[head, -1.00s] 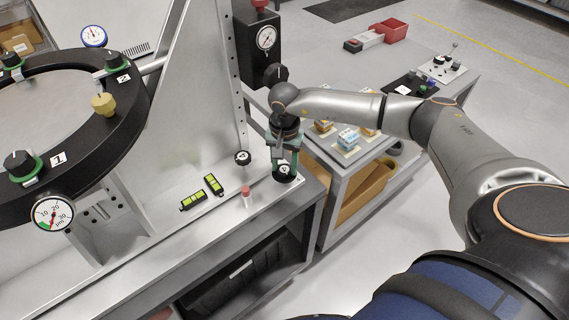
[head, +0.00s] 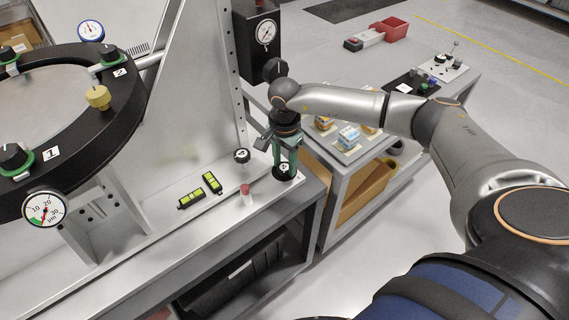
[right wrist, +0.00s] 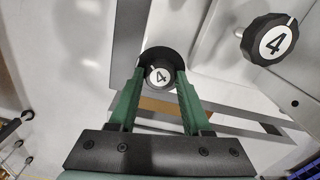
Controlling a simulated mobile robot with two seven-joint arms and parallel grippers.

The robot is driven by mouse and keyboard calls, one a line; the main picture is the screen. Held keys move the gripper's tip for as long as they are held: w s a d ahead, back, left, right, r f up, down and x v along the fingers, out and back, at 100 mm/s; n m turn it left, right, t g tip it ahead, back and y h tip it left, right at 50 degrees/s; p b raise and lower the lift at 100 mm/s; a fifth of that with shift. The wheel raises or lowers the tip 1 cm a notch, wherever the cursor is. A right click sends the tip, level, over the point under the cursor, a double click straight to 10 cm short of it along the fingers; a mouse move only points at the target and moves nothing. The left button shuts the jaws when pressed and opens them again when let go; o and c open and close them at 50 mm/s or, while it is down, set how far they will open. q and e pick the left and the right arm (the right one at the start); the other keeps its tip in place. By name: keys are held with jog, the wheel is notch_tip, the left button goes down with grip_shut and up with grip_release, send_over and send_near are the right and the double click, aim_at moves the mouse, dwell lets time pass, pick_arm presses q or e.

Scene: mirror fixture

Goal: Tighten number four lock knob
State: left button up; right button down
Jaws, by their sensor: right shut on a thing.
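My right gripper (head: 284,164) points down at the front right end of the bench, its green fingers closed on a black knob marked 4 (head: 284,171). In the right wrist view this knob (right wrist: 160,76) sits between the fingertips (right wrist: 157,79), with fingers at both its sides. A second black knob marked 4 (head: 242,156) stands on the bench just left of the gripper. It also shows at the upper right of the right wrist view (right wrist: 268,41), apart from the fingers. My left gripper is not in view.
A red-topped post (head: 245,192) and two black-and-yellow level-like blocks (head: 213,183) are close by on the bench. The upright metal plate (head: 195,75) rises behind. The black ring (head: 120,115) with numbered knobs and a dial gauge (head: 44,209) is at left.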

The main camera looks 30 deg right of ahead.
jog(key=m+b, duration=0.1)
jog(key=m, duration=0.3)
jog(key=shift+m, duration=0.3)
jog(key=m, duration=0.3)
jog(key=shift+m, duration=0.4)
jog(key=m, duration=0.4)
jog(key=shift+b, duration=0.4)
jog(key=m, duration=0.9)
jog(key=shift+r+m, duration=0.1)
jog(key=shift+m, duration=0.2)
jog(key=m+p, duration=0.1)
jog(key=m, duration=0.4)
jog(key=shift+m, duration=0.3)
